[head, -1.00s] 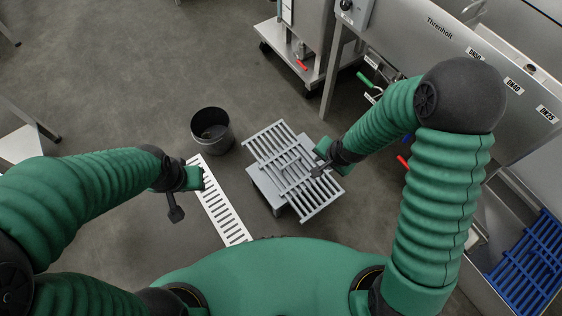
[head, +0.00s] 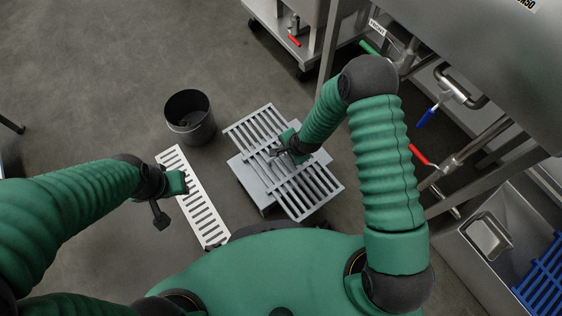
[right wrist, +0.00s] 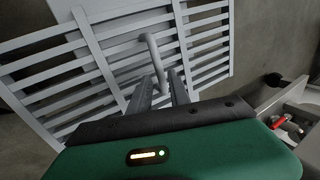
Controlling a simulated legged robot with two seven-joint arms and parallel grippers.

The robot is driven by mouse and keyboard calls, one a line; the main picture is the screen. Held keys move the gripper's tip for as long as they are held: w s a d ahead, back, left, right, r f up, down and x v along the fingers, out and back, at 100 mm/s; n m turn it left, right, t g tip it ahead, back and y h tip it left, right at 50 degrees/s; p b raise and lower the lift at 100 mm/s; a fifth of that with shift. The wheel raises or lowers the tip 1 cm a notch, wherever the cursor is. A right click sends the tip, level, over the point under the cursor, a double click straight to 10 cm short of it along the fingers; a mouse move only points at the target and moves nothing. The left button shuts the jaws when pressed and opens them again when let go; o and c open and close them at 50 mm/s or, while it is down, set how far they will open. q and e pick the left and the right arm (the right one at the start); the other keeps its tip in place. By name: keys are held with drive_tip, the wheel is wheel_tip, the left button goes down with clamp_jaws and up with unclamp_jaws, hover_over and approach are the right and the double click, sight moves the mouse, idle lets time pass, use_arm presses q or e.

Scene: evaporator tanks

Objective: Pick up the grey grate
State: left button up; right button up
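The grey grate (head: 312,188) lies on a low grey stand in the head view, its slats running diagonally. It fills the upper left of the right wrist view (right wrist: 206,46), where a curved grey handle (right wrist: 153,52) rises from it. My right gripper (head: 274,152) is over the middle of the grate. In the right wrist view its two fingers (right wrist: 160,82) are apart, with the handle's lower end between them; contact is unclear. My left gripper (head: 160,220) hangs above the floor, left of the grate, with nothing visible in it; its finger gap cannot be made out.
The low grey stand (head: 250,181) shows beneath the grate. A black bucket (head: 190,118) stands to its upper left. A white slotted drain strip (head: 202,207) runs along the floor. Steel tanks, pipes and a sink with a blue grate (head: 545,275) are at right. Floor at upper left is clear.

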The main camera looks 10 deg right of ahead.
drive_tip(key=b+x, duration=0.2)
drive_tip(key=x, duration=0.1)
drive_tip(key=a+b+x, duration=0.1)
drive_tip(key=b, duration=0.1)
drive_tip(key=shift+s+f, duration=0.2)
drive_tip(key=shift+f, duration=0.15)
drive_tip(key=shift+w+a+f, duration=0.1)
drive_tip(key=shift+w+f, duration=0.05)
drive_tip(key=shift+f, duration=0.15)
drive_tip(key=shift+r, duration=0.25)
clamp_jaws()
idle(0.4)
